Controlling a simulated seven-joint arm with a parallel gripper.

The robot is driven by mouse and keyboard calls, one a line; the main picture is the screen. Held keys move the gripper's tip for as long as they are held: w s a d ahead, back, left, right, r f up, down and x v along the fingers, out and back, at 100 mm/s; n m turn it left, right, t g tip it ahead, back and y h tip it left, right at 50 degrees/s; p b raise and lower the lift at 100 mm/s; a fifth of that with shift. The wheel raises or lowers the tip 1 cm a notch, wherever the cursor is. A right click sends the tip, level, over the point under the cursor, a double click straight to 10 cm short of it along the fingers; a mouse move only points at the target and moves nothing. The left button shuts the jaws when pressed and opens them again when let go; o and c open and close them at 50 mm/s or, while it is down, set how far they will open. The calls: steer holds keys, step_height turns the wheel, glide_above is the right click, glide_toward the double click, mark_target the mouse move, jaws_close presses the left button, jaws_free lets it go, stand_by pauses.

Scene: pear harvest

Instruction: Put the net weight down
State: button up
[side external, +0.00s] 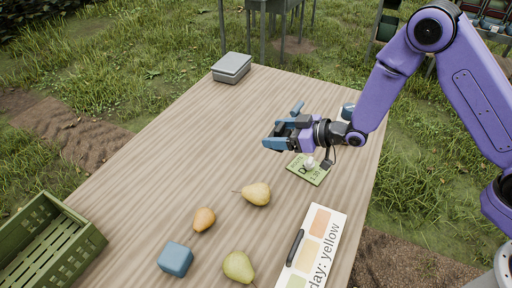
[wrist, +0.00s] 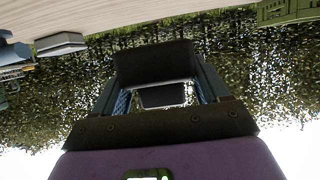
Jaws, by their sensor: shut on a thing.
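My gripper (side external: 283,127) is above the far right part of the wooden table, with its blue fingers apart around a dark block. In the wrist view the dark block (wrist: 155,62) spans the space between the fingers, gripped on both sides. I take this block to be the net weight; no marking on it can be read. It is held up in the air, clear of the table (side external: 150,190). Most of it is hidden by the fingers in the side view.
A green card (side external: 296,167) with a small pale object lies below my gripper. Three pears (side external: 256,194) (side external: 204,219) (side external: 238,266), a blue cube (side external: 175,259) and a colour board (side external: 333,225) lie nearer. A grey box (side external: 232,65) stands far left; a green crate (side external: 85,237) front left. The table's left middle is clear.

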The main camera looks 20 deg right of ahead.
steer(key=shift+w+a+f, duration=0.65)
steer(key=shift+w+f, duration=0.55)
steer(key=shift+f, duration=0.05)
steer(key=shift+w+a+f, duration=0.7)
steer(key=shift+w+f, duration=0.5)
steer(key=shift+w, duration=0.05)
steer(key=shift+w+a+f, duration=0.65)
steer(key=shift+w+f, duration=0.55)
steer(key=shift+f, duration=1.5)
steer(key=shift+f, duration=0.6)
steer(key=o, duration=1.3)
steer(key=shift+r, duration=0.2)
steer(key=v, duration=1.2)
steer(key=shift+r, duration=0.4)
